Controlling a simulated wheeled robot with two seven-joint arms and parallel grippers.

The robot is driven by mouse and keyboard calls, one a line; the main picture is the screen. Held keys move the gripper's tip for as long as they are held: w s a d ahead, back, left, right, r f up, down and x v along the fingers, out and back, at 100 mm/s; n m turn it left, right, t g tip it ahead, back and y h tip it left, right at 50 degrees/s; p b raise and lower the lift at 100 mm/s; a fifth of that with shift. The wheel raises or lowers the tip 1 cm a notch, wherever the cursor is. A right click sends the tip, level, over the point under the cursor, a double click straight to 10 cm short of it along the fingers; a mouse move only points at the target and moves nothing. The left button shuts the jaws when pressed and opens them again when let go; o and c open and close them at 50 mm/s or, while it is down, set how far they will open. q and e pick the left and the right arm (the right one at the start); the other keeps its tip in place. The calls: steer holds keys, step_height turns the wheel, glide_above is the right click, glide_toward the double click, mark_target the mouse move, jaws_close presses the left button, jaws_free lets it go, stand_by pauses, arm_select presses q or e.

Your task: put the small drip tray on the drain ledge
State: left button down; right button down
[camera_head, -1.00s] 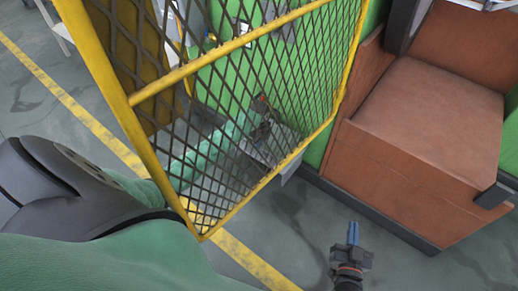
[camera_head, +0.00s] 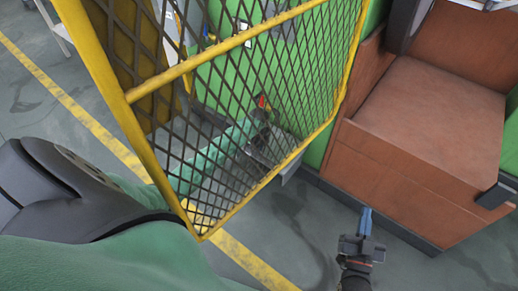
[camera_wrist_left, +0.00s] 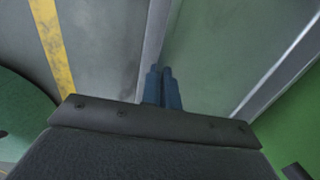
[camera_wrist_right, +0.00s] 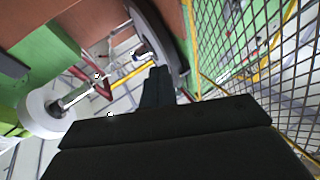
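I cannot make out the small drip tray for certain in any view. A grey ledge-like metal piece (camera_head: 288,167) shows low behind the yellow mesh guard, by the green machine; I cannot tell whether it is the drain ledge or the tray. My left arm reaches behind the mesh, which partly hides its end. In the left wrist view my left gripper (camera_wrist_left: 163,87) has its blue fingers together beside a pale raised edge, with a flat grey-green surface (camera_wrist_left: 215,60) to the right; nothing shows clearly between them. My right gripper (camera_head: 365,222) is shut and empty above the floor; its fingers also show together in the right wrist view (camera_wrist_right: 157,86).
The yellow mesh guard (camera_head: 165,77) stands between my head and my left gripper. A brown box-like machine base (camera_head: 420,120) stands on the right, near my right gripper. A yellow line (camera_head: 80,110) crosses the grey floor. Open floor lies below the mesh.

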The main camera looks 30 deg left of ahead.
steer(key=shift+f, duration=0.1)
arm_select(q)
steer(key=c, duration=2)
jaws_free()
steer(key=o, duration=0.3)
arm_select(e)
steer(key=shift+f, duration=0.35)
steer(key=shift+r, duration=0.1)
